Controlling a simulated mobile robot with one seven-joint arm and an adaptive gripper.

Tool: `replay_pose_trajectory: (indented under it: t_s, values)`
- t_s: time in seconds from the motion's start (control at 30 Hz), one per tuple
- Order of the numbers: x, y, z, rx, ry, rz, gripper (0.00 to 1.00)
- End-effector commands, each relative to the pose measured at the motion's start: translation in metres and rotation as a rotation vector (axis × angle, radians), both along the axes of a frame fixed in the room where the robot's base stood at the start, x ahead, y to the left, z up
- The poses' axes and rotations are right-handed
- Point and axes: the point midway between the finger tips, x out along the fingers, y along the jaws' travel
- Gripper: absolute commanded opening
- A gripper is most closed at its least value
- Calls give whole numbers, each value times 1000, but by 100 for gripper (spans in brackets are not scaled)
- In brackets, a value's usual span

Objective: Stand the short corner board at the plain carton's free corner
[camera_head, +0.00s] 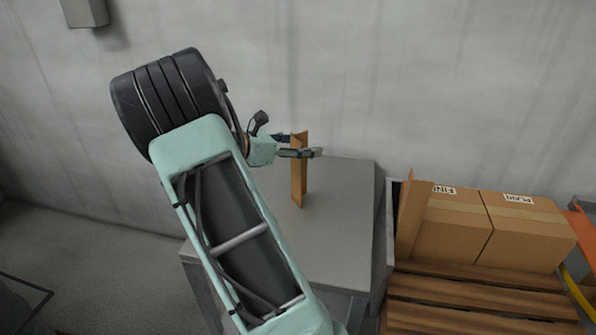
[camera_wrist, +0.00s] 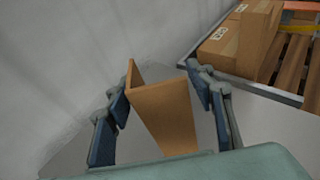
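The short corner board (camera_head: 298,178) is a brown, V-shaped strip standing upright on the grey table. My gripper (camera_head: 304,147) reaches around its upper part from the left. In the wrist view the short corner board (camera_wrist: 168,115) stands between the two blue-padded fingers of my gripper (camera_wrist: 157,86). The fingers are apart, with a narrow gap seeming to show on each side. The plain carton (camera_head: 525,232) stands on the right of the pallet, labelled PLAIN on top. Its left side adjoins another carton; its right end has no board showing.
The FINE carton (camera_head: 452,228) stands left of the plain carton, with a taller corner board (camera_head: 410,215) at its left corner. Both cartons are on a slatted wooden pallet (camera_head: 470,302). A grey rim (camera_head: 381,240) separates table and pallet. An orange part (camera_head: 582,224) lies right. A wall stands behind.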

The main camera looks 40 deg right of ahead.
Motion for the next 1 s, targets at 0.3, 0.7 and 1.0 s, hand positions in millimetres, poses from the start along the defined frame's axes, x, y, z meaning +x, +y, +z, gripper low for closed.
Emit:
replay_pose_trajectory:
  t_s: [0.3, 0.7, 1.0]
  values:
    - [0, 0, 0, 0, 0, 0, 12]
    - [0, 0, 0, 0, 0, -1, 5]
    - [0, 0, 0, 0, 0, -1, 0]
